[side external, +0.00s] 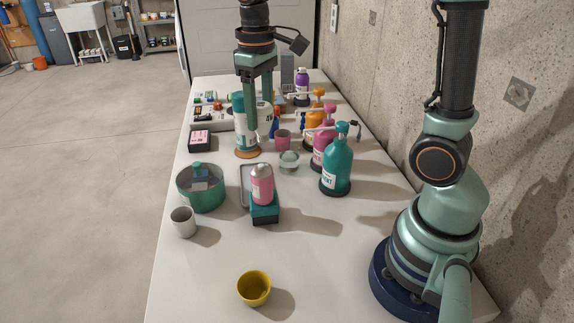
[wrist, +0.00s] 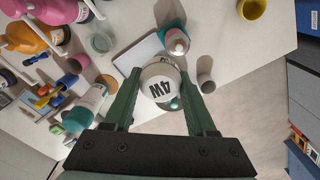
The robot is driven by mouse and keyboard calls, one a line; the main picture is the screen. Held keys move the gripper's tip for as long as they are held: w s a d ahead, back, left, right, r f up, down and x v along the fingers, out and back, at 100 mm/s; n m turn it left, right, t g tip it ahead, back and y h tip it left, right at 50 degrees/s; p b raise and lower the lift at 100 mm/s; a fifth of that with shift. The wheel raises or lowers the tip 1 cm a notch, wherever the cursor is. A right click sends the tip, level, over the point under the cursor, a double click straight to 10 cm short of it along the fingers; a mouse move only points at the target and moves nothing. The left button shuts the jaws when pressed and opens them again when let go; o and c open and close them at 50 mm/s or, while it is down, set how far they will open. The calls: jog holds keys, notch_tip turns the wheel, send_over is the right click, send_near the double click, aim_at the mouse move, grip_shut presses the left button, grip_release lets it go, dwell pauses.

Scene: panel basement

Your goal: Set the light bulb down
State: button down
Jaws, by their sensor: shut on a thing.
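In the wrist view the light bulb (wrist: 160,78) is a rounded white thing with dark "4W" lettering. My gripper (wrist: 160,84) is shut on it, with one green finger on each side. In the side external view my gripper (side external: 259,118) points down over the far half of the table, close to a teal-topped white can (side external: 238,106). How high the bulb is above the table cannot be told.
The white table (side external: 200,275) holds a green pot (side external: 201,204), a grey cup (side external: 183,222), a yellow cup (side external: 254,290), a pink bottle on a teal block (side external: 264,212), a small glass bowl (side external: 289,161) and a teal pump bottle (side external: 336,170). The near part has free room.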

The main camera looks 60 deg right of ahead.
jog(key=shift+a+m, duration=0.25)
jog(key=shift+m, duration=0.45)
jog(key=w+d+r+n, duration=0.1)
jog(key=w+d+n, duration=0.1)
jog(key=w, duration=0.6)
jog(key=w+d+r+n, duration=0.1)
jog(key=w+d, duration=0.1)
jog(key=w, duration=0.5)
jog(key=f, duration=2)
jog(key=shift+w+f, duration=0.25)
jog(key=shift+f, duration=0.15)
jog(key=c, duration=0.5)
grip_release()
